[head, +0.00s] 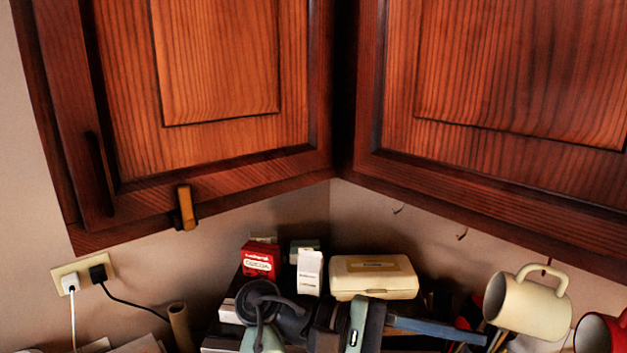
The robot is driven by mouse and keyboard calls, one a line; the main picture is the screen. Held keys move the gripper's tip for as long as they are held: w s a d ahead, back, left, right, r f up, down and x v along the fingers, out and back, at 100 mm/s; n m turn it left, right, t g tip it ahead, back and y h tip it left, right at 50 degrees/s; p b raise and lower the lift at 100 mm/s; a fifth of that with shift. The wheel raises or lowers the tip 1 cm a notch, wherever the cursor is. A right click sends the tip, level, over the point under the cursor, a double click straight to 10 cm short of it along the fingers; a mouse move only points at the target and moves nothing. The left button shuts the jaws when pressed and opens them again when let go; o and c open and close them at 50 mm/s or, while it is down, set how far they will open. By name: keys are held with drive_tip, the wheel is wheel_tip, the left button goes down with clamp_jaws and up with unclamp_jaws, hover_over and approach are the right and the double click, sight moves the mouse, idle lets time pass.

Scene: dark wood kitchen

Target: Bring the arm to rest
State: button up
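What looks like part of my arm (360,325), pale grey-green and black with a small green light, shows at the bottom middle, in front of the cluttered counter corner. Dark rounded parts stand just left of it. I cannot make out two fingertips among these parts, so whether my gripper is open or shut does not show. The lower arm is cut off by the bottom edge.
Wooden wall cupboards (215,65) hang above. Behind the arm stand a red box (261,259), a white carton (310,272) and a cream case (374,277). A cream mug (535,308) and a red mug (597,335) are at right. A socket (83,270) is at left.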

drive_tip(key=w+d+f+t+y+b, duration=0.2)
drive_tip(key=w+t, duration=0.6)
drive_tip(key=t, duration=0.1)
drive_tip(key=w+a+r+t+y+b, duration=0.35)
drive_tip(key=a+r+t, duration=0.2)
drive_tip(key=t, duration=0.45)
drive_tip(key=s+a+r+m+t+y+b, duration=0.1)
drive_tip(key=s+a+r+t+y, duration=0.4)
drive_tip(key=r, duration=0.4)
drive_tip(key=s+a+r+m+t+y+b, duration=0.1)
drive_tip(key=s+a+r+t+y+b, duration=0.1)
drive_tip(key=s+a+r+t+y, duration=0.4)
drive_tip(key=s+r+t, duration=0.2)
drive_tip(key=s+r, duration=0.1)
drive_tip(key=s, duration=0.1)
drive_tip(key=shift+s+a+r+m+t, duration=0.25)
drive_tip(key=shift+s+r+m+t, duration=0.05)
drive_tip(key=shift+m, duration=0.1)
